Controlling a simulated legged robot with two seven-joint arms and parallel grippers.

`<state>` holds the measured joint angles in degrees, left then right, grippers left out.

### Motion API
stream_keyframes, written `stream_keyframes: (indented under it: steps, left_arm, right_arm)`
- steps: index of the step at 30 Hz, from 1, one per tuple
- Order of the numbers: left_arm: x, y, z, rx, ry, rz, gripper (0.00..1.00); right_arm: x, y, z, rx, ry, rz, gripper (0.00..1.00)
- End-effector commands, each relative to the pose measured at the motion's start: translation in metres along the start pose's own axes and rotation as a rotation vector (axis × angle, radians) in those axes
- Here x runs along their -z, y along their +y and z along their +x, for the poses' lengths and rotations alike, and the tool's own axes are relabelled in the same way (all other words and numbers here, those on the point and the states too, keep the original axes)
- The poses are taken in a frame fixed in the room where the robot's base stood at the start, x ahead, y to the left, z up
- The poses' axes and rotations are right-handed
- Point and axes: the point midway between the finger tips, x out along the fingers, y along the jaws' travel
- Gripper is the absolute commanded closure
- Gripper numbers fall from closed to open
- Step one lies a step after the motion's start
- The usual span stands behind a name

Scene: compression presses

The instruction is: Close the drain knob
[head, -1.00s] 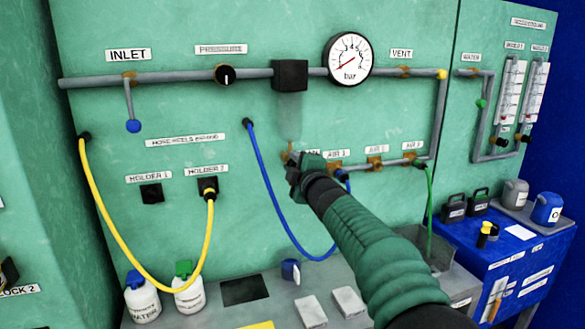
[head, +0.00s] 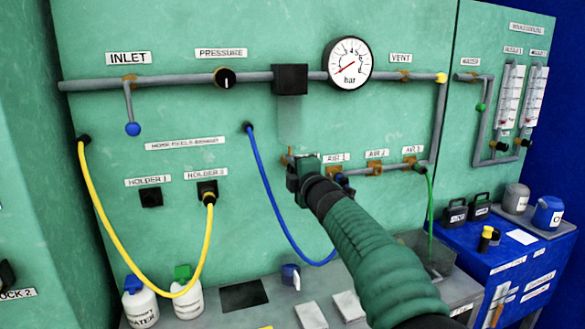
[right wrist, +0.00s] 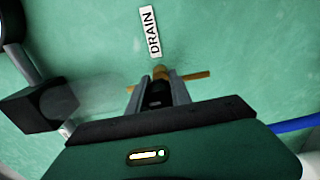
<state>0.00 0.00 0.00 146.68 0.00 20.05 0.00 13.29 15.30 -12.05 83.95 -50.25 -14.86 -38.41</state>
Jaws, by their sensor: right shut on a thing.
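The drain knob (right wrist: 160,75) is a brass fitting with a thin crosswise handle, just below the "DRAIN" label (right wrist: 150,32) in the right wrist view. My right gripper (right wrist: 160,93) is shut on the drain knob, one finger on each side of it. In the head view my right gripper (head: 293,172) is at the panel below the black box, and it hides most of the knob and its label. My left gripper is not in view.
A black box (head: 290,79) sits on the grey pipe above, beside the pressure gauge (head: 348,62). A blue hose (head: 270,190) hangs close to the left of my gripper. Brass AIR valves (head: 376,168) are to the right. Bottles stand on the ledge below.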

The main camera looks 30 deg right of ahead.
Motion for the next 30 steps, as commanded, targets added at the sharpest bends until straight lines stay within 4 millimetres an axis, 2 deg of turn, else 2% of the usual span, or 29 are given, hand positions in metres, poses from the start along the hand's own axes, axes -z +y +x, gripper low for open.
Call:
stream_keyframes:
  steps: [1,2,6,15,19,23,30]
  left_arm:
    - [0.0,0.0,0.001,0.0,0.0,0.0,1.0]
    - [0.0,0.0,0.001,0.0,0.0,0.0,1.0]
    - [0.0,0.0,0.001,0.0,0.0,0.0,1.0]
    - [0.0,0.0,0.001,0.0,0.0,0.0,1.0]
    - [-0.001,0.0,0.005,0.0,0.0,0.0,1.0]
    - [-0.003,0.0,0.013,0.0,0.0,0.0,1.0]
    - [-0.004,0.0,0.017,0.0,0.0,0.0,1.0]
  right_arm:
    - [0.0,-0.006,0.001,0.01,-0.001,-0.001,1.0]
    - [0.0,-0.006,0.001,0.01,-0.001,-0.001,0.71]
    - [0.0,-0.005,0.001,0.008,0.0,0.0,0.53]
    - [0.0,-0.001,-0.002,0.002,0.0,0.001,0.53]
    - [0.0,-0.002,-0.015,0.0,0.0,0.002,0.53]
    - [0.0,-0.002,-0.048,-0.001,0.0,0.004,0.53]
    - [0.0,-0.002,-0.119,0.001,0.001,0.003,0.53]
